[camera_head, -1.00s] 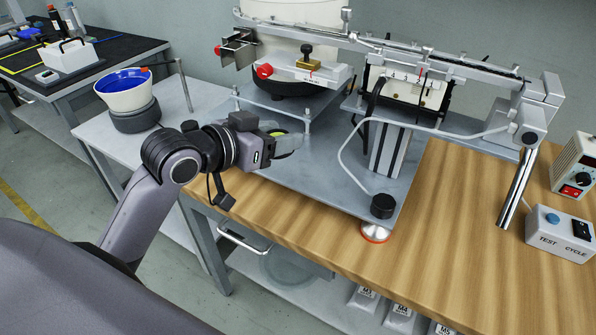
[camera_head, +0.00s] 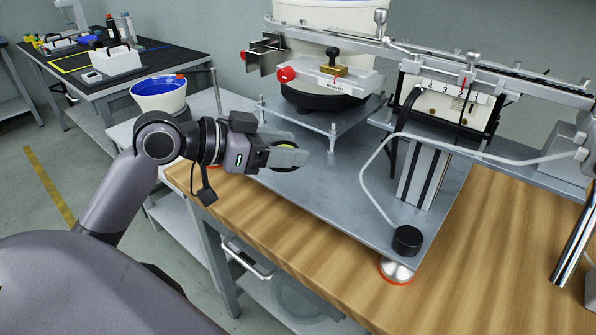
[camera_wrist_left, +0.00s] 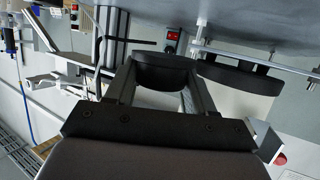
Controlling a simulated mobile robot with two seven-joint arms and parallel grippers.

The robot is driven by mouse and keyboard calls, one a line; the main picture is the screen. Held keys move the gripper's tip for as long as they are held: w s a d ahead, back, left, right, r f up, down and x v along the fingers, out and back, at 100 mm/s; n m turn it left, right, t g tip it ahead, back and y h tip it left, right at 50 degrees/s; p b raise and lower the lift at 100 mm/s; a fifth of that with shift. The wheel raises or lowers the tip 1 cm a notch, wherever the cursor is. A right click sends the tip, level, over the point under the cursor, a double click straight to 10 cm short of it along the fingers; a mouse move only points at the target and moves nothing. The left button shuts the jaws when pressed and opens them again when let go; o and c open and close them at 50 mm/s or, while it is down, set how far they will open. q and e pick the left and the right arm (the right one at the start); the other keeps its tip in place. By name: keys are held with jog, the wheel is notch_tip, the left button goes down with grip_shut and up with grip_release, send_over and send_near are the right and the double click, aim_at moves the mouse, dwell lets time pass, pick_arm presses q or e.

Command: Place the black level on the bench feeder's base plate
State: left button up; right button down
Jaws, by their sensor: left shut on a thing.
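My left gripper (camera_head: 292,156) is shut on the black level (camera_wrist_left: 163,73). In the head view the fingers hide most of the level, with a yellow-green patch (camera_head: 285,146) showing between them. In the left wrist view it is a dark rounded piece between the two fingers. The bench feeder's grey base plate (camera_head: 345,200) lies on the wooden bench, and the gripper is by its left part. Whether the level touches the plate I cannot tell. My right gripper is not in view.
A shelf on posts (camera_head: 333,138) carries the feeder bowl behind the gripper. A metal column (camera_head: 420,170), a grey hose and a black knob (camera_head: 407,240) stand on the plate's right part. The plate's front middle is clear. A blue-lined bowl (camera_head: 160,95) stands at left.

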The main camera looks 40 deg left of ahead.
pick_arm(q)
jog(key=s+a+f+p, duration=0.3)
jog(key=s+a, duration=0.3)
jog(key=s, duration=0.5)
jog(key=p, duration=0.2)
send_over(306, 181)
jog(key=shift+r+y, duration=0.25)
jog(key=shift+y, duration=0.15)
jog(key=shift+f+b, duration=0.4)
jog(key=shift+f, duration=1.4)
jog(key=shift+f, duration=0.2)
jog(key=o, duration=1.3)
